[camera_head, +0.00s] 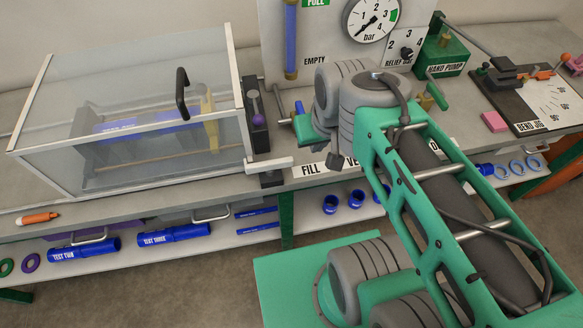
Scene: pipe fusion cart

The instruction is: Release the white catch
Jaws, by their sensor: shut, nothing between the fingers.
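The white catch (270,165) is a pale bar at the front right corner of the clear-walled test box (125,165). It lies roughly level and sticks out to the right, over a dark block (271,180). The box lid has a black handle (182,93) and looks closed. Blue parts and a yellowish upright piece show through the clear walls. My green and grey arm reaches up from the lower right to the right of the catch. I cannot make out my gripper; the arm's own joints seem to hide it. Nothing of mine visibly touches the catch.
A gauge panel (335,45) stands behind my arm. A hand pump (440,60), a pink block (495,121) and a bend jig (540,100) are on the right. An orange marker (38,218) lies at the front left. Blue tubes (174,235) lie on the shelf below.

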